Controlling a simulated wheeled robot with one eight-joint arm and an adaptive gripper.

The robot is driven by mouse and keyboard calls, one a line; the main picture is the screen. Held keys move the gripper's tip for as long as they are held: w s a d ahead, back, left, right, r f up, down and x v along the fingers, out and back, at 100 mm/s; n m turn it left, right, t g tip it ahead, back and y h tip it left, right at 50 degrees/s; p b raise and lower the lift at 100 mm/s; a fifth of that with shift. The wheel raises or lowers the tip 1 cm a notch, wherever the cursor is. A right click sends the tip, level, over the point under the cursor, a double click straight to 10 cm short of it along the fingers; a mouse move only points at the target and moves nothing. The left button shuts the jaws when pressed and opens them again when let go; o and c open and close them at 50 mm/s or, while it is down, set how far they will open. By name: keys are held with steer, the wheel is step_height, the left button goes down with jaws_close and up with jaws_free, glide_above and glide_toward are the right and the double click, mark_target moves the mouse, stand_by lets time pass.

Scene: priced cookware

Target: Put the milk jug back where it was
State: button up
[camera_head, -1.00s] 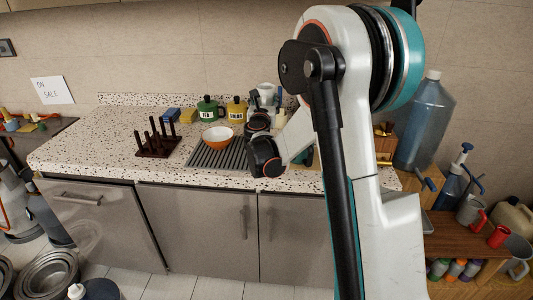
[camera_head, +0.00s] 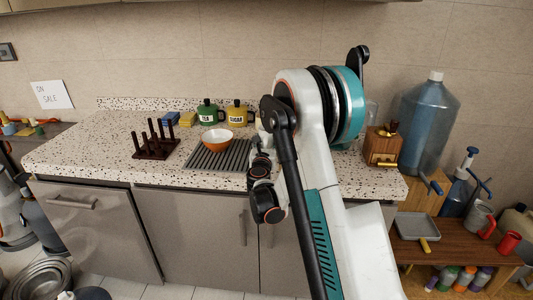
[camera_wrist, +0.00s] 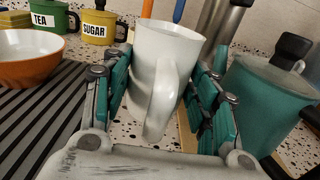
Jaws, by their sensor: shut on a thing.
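The white milk jug (camera_wrist: 168,48) stands between my gripper's teal-padded fingers in the wrist view, its handle facing the camera. My gripper (camera_wrist: 163,72) is shut on the jug from both sides. The jug is over or on the speckled counter; I cannot tell whether its base touches. In the head view my arm hides most of the gripper and the jug.
The striped drainer (camera_head: 215,158) holds an orange bowl (camera_head: 217,137). Green tea (camera_wrist: 50,16) and yellow sugar (camera_wrist: 98,27) canisters stand behind. A teal lidded pot (camera_wrist: 262,98) is close on the right. A dark peg rack (camera_head: 155,148) stands left.

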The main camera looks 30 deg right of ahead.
steer(key=shift+f+b, duration=0.55)
steer(key=shift+f, duration=1.15)
steer(key=shift+f, duration=0.15)
steer(key=o, duration=1.5)
